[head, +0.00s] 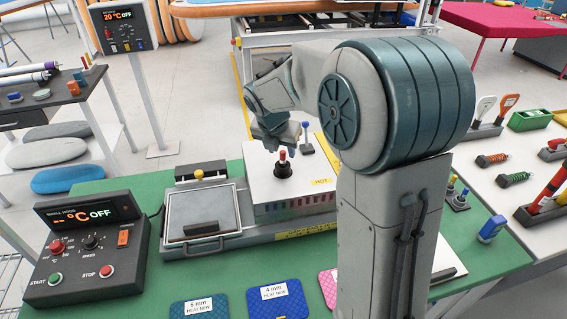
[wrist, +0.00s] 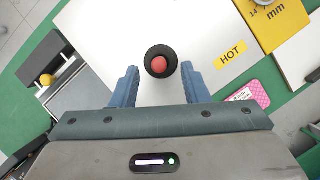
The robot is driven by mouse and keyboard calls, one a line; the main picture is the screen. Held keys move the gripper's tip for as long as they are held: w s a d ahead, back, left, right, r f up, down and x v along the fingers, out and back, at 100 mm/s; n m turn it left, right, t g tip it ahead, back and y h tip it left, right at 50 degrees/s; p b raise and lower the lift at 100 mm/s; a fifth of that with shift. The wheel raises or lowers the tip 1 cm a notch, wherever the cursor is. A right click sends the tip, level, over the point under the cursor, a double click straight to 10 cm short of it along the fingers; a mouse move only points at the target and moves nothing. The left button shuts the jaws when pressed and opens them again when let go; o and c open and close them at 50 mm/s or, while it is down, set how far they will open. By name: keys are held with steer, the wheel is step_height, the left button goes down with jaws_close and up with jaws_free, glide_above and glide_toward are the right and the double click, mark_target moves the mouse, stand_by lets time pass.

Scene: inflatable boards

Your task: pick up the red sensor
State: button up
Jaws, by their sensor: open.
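The red sensor (head: 283,164) stands upright in a black round base on top of a white box with a yellow HOT label (head: 321,182). In the wrist view the red top (wrist: 158,65) sits inside the black ring, a little beyond the fingertips and midway between them. My gripper (head: 285,130) is above and just behind the sensor in the head view. Its two blue fingers (wrist: 160,72) are apart, with nothing between them that I can see held. Whether a finger touches the base cannot be told.
A blue-topped peg (head: 306,136) stands close by on the white box. A hinged metal plate press (head: 203,213) is at its left, and a control box (head: 88,248) stands further left. Coloured sample mats (head: 278,300) lie along the front of the green table.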

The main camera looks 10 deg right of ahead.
mark_target(282, 152)
steer(key=x, duration=0.3)
steer(key=shift+w+f, duration=0.15)
steer(key=shift+f, duration=0.1)
jaws_close()
steer(key=shift+r, duration=0.1)
